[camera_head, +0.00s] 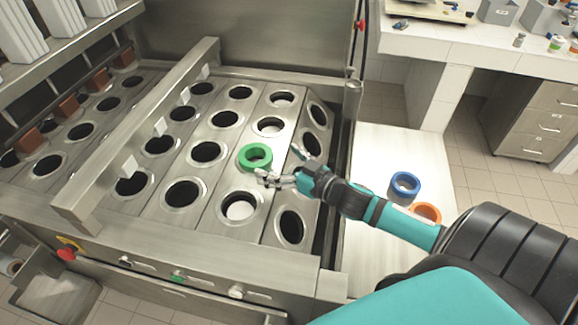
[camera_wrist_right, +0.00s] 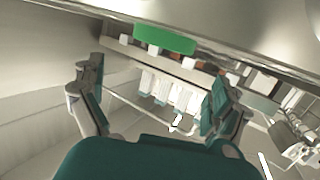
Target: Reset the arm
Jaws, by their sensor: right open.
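A green ring (camera_head: 255,157) sits on the steel top of the cup filler (camera_head: 225,235), in a row of round holes and apparently over one of them. My right gripper (camera_head: 280,164) is just right of the green ring, with its fingers spread and nothing between them. In the right wrist view the open fingers of my right gripper (camera_wrist_right: 155,90) show at both sides, and a green shape (camera_wrist_right: 165,40), likely the ring, lies beyond them near the top. I cannot tell whether a finger touches the ring. My left gripper is not in view.
A blue ring (camera_head: 405,185) and an orange ring (camera_head: 427,212) lie on a white surface (camera_head: 385,150) right of the machine, close to my right arm. A raised steel bar (camera_head: 150,130) crosses the machine top. A bench (camera_head: 470,45) stands at the back right.

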